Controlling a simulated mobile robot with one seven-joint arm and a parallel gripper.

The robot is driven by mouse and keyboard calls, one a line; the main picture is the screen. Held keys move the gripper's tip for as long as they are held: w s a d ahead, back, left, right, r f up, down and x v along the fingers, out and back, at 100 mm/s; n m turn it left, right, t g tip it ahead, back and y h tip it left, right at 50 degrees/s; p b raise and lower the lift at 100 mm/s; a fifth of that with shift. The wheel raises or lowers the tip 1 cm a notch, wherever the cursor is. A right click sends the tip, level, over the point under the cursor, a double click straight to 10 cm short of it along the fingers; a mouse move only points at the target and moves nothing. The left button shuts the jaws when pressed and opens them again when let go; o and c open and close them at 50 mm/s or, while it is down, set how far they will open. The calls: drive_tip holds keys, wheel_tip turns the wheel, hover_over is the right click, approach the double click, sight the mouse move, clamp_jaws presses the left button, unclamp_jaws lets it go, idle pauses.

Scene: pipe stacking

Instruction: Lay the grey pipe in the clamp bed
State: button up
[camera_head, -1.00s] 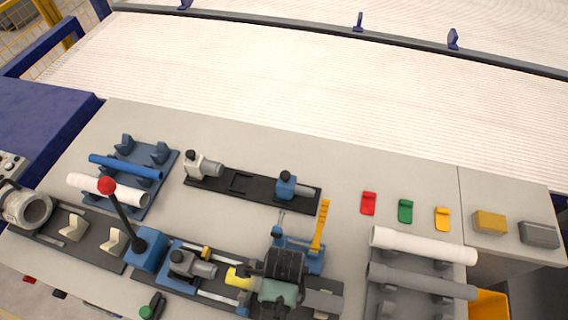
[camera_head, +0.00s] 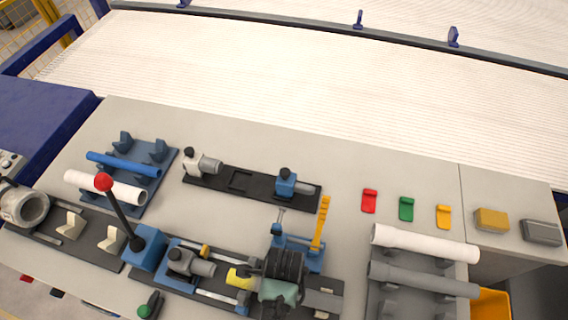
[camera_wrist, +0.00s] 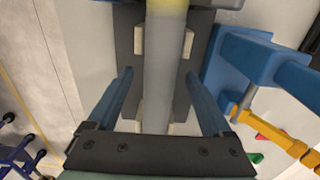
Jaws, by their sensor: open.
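My gripper (camera_wrist: 158,76) is open, its two blue fingers apart on either side of a grey pipe (camera_wrist: 158,85) with a yellow end at the top of the wrist view. Gaps show between fingers and pipe. The pipe lies along the dark clamp bed (camera_wrist: 125,38), between pairs of cream blocks; its near end is hidden by my gripper. In the head view my gripper (camera_head: 280,284) is low over the right part of the bed (camera_head: 331,284) and hides most of the pipe. Another grey pipe (camera_head: 420,280) lies in the right rack.
A blue clamp with a raised yellow lever (camera_head: 320,228) stands close behind my gripper. A red-knobbed lever (camera_head: 118,210) stands to the left. A white pipe (camera_head: 425,244) lies in the right rack; a blue pipe (camera_head: 123,164) and another white pipe lie in the left rack.

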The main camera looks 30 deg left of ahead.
wheel_tip(320, 180, up, 13)
drive_tip(key=shift+b, duration=0.3)
drive_tip(key=w+r+n+t+y, duration=0.2)
drive_tip(key=w+r+n+t, duration=0.35)
drive_tip(key=w+r, duration=0.7)
drive_tip(key=w+d+r+n+t+b, duration=0.1)
drive_tip(key=w+r+t, duration=0.35)
drive_tip(key=r, duration=0.45)
drive_tip(key=w+d+r+n+t, duration=0.1)
drive_tip(key=w+r+t, duration=0.35)
drive_tip(key=r, duration=0.35)
drive_tip(key=s+d+r+n+t, duration=0.15)
drive_tip(key=r+t, duration=0.25)
drive_tip(key=r, duration=0.6)
drive_tip(key=d+r+n+t, duration=0.3)
drive_tip(key=r, duration=0.7)
drive_tip(key=s+d+r+n+t+h, duration=0.2)
drive_tip(key=s+r+t, duration=0.4)
drive_tip(key=s+r, duration=0.3)
wheel_tip(320, 180, up, 4)
drive_tip(key=shift+d+n+b, duration=0.4)
drive_tip(key=shift+d+b, duration=0.05)
drive_tip(key=shift+d, duration=0.1)
